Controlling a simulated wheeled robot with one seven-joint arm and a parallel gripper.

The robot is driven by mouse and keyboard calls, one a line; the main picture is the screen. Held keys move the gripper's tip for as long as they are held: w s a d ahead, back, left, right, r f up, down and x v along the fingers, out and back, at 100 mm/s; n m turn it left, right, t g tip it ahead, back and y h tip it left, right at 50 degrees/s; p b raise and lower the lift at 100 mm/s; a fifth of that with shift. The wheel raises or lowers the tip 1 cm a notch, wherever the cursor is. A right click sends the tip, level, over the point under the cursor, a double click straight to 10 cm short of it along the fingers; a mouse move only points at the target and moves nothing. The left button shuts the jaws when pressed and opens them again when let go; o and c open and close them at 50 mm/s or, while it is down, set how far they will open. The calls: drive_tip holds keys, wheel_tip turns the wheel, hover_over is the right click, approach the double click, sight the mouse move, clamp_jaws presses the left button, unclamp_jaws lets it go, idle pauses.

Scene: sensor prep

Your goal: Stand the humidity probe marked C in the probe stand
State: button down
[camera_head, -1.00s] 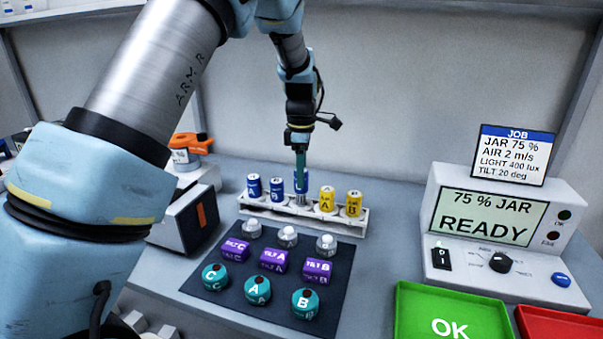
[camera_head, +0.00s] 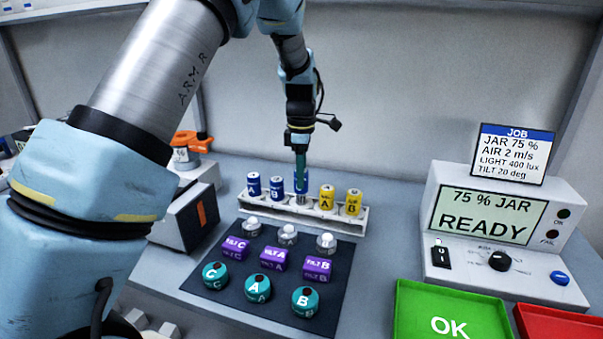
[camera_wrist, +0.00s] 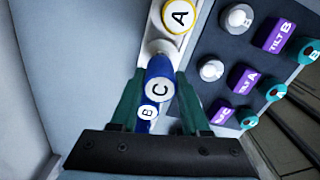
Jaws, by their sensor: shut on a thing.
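My gripper (camera_head: 301,178) points down over the middle of the probe stand (camera_head: 346,224), its teal fingers shut on the blue humidity probe C (camera_head: 301,186). In the wrist view the probe's white C label (camera_wrist: 159,90) faces the camera between the fingers. The probe looks upright, with its silver lower part showing at the middle place of the white stand. I cannot tell how deep it sits. Blue probes A (camera_head: 254,186) and B (camera_head: 276,189) stand to its left, and yellow probes A (camera_head: 327,197) and B (camera_head: 353,202) to its right.
A dark mat (camera_head: 235,300) in front of the stand holds silver-white domes, purple tilt blocks (camera_head: 273,259) and round teal pieces (camera_head: 258,288). The tester (camera_head: 470,259), reading "75 % JAR READY", and a green OK tray (camera_head: 405,310) are at the right.

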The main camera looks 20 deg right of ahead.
drive_tip(key=shift+f, duration=1.75)
idle(2.8)
drive_tip(key=shift+c, duration=0.3)
unclamp_jaws()
idle(0.6)
drive_tip(key=shift+r+p, duration=3.35)
drive_tip(key=shift+r, duration=0.65)
